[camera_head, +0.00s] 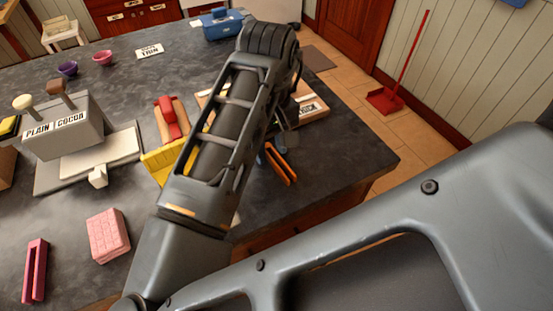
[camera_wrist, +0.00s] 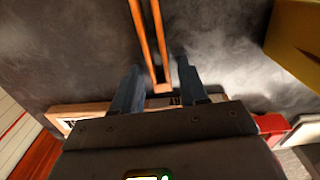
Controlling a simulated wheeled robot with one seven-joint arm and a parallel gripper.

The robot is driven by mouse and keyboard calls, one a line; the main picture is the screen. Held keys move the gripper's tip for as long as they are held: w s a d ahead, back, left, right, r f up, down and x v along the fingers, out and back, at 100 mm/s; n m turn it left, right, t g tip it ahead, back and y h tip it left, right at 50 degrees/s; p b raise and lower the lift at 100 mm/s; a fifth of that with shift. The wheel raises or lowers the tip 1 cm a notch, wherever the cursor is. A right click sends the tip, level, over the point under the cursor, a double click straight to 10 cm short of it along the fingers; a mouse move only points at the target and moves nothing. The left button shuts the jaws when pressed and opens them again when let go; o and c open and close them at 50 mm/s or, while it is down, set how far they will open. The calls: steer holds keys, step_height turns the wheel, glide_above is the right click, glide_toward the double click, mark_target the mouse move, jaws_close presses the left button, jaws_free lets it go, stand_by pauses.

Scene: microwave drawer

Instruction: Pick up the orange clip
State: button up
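The orange clip (camera_head: 280,165) lies on the dark countertop near its right edge. It is a long, narrow piece with two arms. In the wrist view the clip (camera_wrist: 157,60) runs from the top edge down to its joined end, which shows between my two fingers. My gripper (camera_wrist: 158,85) is open, with one blue-grey finger on each side of that end and a gap on both sides. I cannot tell whether the fingertips are level with the clip or above it. In the head view my gripper (camera_head: 286,138) is just beyond the clip and partly hidden by my arm.
A wooden tray (camera_head: 312,108) with a label is behind my gripper. A yellow block (camera_head: 163,162) and a red item (camera_head: 170,118) lie left of my arm. Farther left are a cocoa dispenser (camera_head: 75,135), a pink block (camera_head: 108,236) and a magenta clip (camera_head: 34,270).

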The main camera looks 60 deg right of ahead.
jaws_close()
step_height(320, 180, up, 10)
steer(key=p, duration=0.2)
steer(key=shift+p, duration=0.3)
